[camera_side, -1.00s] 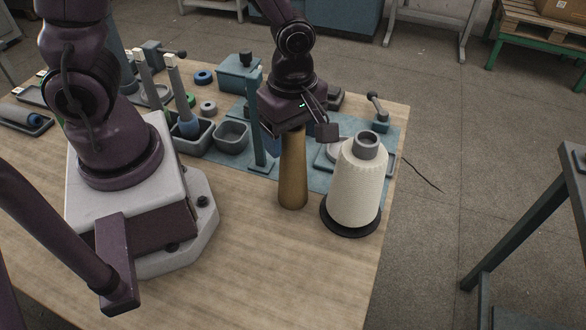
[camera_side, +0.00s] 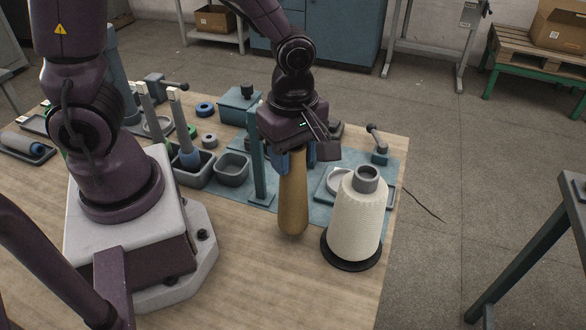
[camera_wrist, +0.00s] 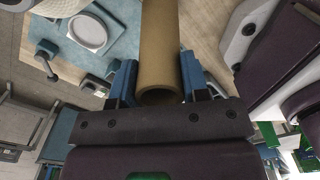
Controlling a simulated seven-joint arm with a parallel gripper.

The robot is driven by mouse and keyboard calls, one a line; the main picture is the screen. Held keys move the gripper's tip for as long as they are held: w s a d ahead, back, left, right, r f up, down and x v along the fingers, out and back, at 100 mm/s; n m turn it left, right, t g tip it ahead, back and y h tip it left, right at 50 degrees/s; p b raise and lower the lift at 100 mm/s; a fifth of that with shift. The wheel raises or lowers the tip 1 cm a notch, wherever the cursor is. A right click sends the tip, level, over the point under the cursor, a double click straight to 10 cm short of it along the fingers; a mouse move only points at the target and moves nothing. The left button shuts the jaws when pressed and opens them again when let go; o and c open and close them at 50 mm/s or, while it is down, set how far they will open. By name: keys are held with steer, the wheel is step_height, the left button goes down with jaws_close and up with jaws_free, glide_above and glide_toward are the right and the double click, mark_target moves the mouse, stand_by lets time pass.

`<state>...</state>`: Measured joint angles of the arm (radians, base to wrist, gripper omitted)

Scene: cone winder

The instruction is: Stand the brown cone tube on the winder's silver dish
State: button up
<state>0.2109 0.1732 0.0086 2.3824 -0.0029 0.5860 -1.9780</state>
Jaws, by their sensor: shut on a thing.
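The brown cone tube (camera_side: 293,205) hangs below my gripper (camera_side: 295,165) in the side view, close to upright, in front of the blue post. My gripper is shut on its upper part. I cannot tell from this view whether its lower end clears the table. In the wrist view the tube (camera_wrist: 161,50) runs between the fingers (camera_wrist: 158,88), its open hollow end towards the camera. The silver dish (camera_wrist: 88,32) is bare on its pale blue plate in the wrist view, apart from the tube. In the side view the dish (camera_side: 337,181) is partly hidden by the white yarn cone.
A white yarn cone (camera_side: 355,220) on a black base stands just right of the tube. A blue post (camera_side: 258,165) stands close behind-left. Grey bins (camera_side: 232,165) and a lever (camera_side: 376,142) are further back. The front table is clear.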

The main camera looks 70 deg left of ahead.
step_height(320, 180, up, 13)
steer(key=shift+r, duration=0.15)
stand_by(0.6)
steer(key=shift+w+a+f+n, duration=0.15)
steer(key=shift+w+a+f, duration=0.2)
steer(key=shift+f, duration=0.15)
steer(key=shift+w+a+f+n, duration=0.15)
steer(key=shift+w+a+f, duration=0.15)
steer(key=shift+f, duration=0.2)
steer(key=w+a+f, duration=0.4)
steer(key=w+f, duration=0.4)
steer(key=w, duration=0.5)
steer(key=shift+w, duration=0.25)
steer(key=shift+a+f, duration=0.15)
steer(key=shift+f, duration=0.05)
